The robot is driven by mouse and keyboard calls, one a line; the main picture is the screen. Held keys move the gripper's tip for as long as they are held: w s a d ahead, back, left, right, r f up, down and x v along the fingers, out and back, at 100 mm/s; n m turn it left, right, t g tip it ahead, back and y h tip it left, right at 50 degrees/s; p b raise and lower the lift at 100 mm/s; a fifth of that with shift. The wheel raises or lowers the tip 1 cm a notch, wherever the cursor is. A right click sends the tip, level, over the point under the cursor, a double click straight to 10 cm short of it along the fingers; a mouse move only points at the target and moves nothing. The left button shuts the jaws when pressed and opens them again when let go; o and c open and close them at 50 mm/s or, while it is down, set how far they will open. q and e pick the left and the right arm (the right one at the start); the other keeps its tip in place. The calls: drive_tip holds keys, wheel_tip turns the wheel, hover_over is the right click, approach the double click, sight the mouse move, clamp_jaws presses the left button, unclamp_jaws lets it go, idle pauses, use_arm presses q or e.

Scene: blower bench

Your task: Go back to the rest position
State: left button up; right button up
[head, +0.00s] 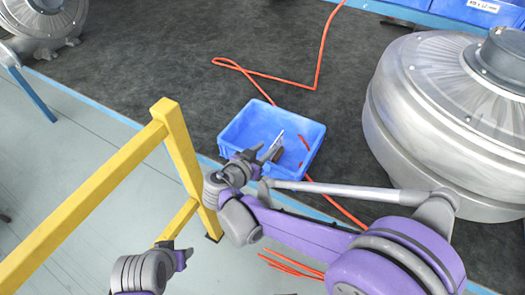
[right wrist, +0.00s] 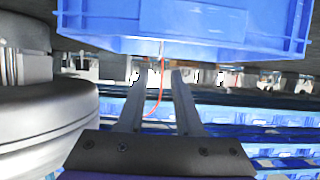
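My right gripper (head: 274,148) reaches over the near side of a blue bin (head: 240,128) in the head view. In the right wrist view its two fingers (right wrist: 158,72) stand apart with nothing held between them. The bin's outer wall (right wrist: 190,44) fills the top of that view, beyond the fingertips. My left gripper (head: 184,256) is at the bottom of the head view, low and left of the right arm. Its fingers are too small and partly hidden to tell their state.
A yellow rail frame (head: 181,150) stands left of my right gripper. A large silver blower housing (head: 425,120) is at the right, another (head: 45,25) at the top left. An orange cord (head: 318,62) runs across the dark mat (head: 190,60). The mat left of the bin is clear.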

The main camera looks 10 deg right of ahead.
drive_tip(key=shift+w+d, duration=0.1)
drive_tip(key=shift+d, duration=0.05)
drive_tip(key=s+d+g, duration=0.1)
drive_tip(key=d, duration=0.1)
drive_tip(key=s+d+n+p, duration=0.1)
drive_tip(key=s+d, duration=0.1)
drive_tip(key=s+d+r+g+y, duration=0.1)
drive_tip(key=d, duration=0.1)
drive_tip(key=shift+s+d+r+g+p, duration=0.1)
drive_tip(key=shift+s+d+g+p, duration=0.2)
drive_tip(key=shift+p, duration=0.1)
drive_tip(key=s+d+r+n+g+y+p, duration=0.1)
drive_tip(key=s+d+n+y+p, duration=0.1)
drive_tip(key=s, duration=0.7)
drive_tip(key=s+d+n+g+y+p, duration=0.2)
drive_tip(key=s+d+n+y+p, duration=0.1)
drive_tip(key=s, duration=0.6)
drive_tip(key=shift+s+r+n+y, duration=0.4)
drive_tip(key=shift+n+y, duration=0.1)
drive_tip(key=shift+y, duration=0.3)
